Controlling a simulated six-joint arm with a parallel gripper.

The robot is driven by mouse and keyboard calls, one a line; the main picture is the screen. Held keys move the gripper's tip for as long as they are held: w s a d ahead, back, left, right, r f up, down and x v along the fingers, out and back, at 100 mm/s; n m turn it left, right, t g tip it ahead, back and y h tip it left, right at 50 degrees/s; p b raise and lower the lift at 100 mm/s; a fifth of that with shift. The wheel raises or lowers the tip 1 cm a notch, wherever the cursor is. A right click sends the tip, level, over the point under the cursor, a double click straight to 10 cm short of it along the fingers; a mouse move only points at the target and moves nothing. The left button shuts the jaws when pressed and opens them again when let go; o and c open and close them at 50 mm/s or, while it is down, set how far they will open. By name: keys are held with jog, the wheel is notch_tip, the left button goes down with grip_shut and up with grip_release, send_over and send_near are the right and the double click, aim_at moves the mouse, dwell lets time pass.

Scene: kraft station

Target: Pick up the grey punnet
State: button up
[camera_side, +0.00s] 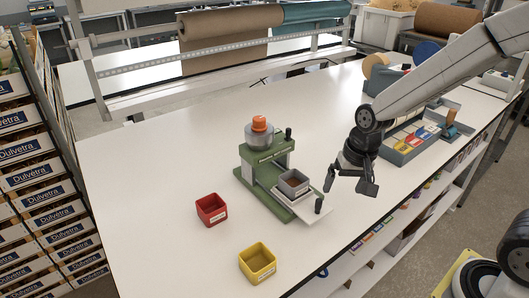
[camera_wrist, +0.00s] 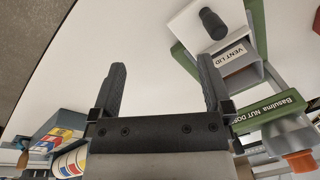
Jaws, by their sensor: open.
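The grey punnet (camera_side: 294,185) sits on the low platform of a green dosing machine (camera_side: 262,168) in the side view. It is a small open box with a white label on its side and a brownish inside. In the wrist view a labelled grey box (camera_wrist: 240,72), which looks like the punnet, is at the upper right, partly cut by the machine. My gripper (camera_side: 351,188) is open and empty, pointing down above the table to the right of the punnet and apart from it. Its two spread fingers also show in the wrist view (camera_wrist: 161,68), with bare table between them.
A red bin (camera_side: 211,209) and a yellow bin (camera_side: 257,263) stand left and front of the machine. A dark knob (camera_side: 319,205) stands at the platform's right end. A grey tray of coloured cards (camera_side: 405,150) lies behind my gripper.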

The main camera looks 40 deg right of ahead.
aim_at(294, 179)
jog(key=w+r+m+y, duration=0.1)
jog(key=w+m, duration=0.2)
jog(key=w+a+r+m+g+y, duration=0.1)
jog(key=w+m, duration=0.2)
jog(key=m, duration=0.1)
jog(key=w+a+r+m+y, duration=0.1)
jog(key=w+r+m, duration=0.1)
jog(key=w+m, duration=0.1)
jog(key=shift+a, duration=0.25)
jog(key=shift+w+a+r+m+g+y, duration=0.15)
jog(key=shift+w+r+m+y, duration=0.05)
jog(key=shift+w+m, duration=0.2)
jog(key=shift+w+a+r+m+g+y, duration=0.15)
jog(key=shift+w+r+m+y, duration=0.1)
jog(key=shift+m, duration=0.25)
jog(key=shift+f, duration=0.15)
jog(key=shift+x, duration=1.25)
jog(key=shift+f, duration=0.1)
jog(key=shift+x, duration=2.45)
jog(key=shift+d, duration=0.1)
jog(key=c, duration=1.1)
